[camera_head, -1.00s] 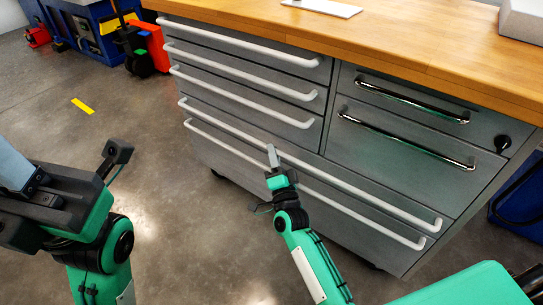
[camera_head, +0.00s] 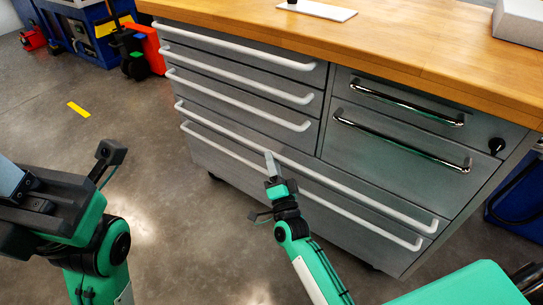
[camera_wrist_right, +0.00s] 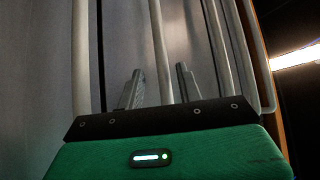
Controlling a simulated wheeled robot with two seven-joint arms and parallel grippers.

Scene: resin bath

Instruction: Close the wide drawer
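Two wide drawers with long white handles form the bottom of the grey cabinet: an upper wide drawer with its handle (camera_head: 370,195) and a lower one with its handle (camera_head: 360,217). Both fronts look about flush in the head view; a small gap cannot be ruled out. My right gripper (camera_head: 271,163) is in front of the wide drawers, its tip by the upper wide handle. In the right wrist view its two fingers (camera_wrist_right: 158,88) are apart, with a white handle bar showing between them; contact cannot be told. My left gripper (camera_head: 18,185) is at the left edge, its fingers partly cut off.
Narrower drawers with white handles (camera_head: 240,92) and chrome-handled drawers (camera_head: 400,140) sit above. A wooden worktop (camera_head: 400,45) covers the cabinet, with a white plate (camera_head: 325,11) on it.

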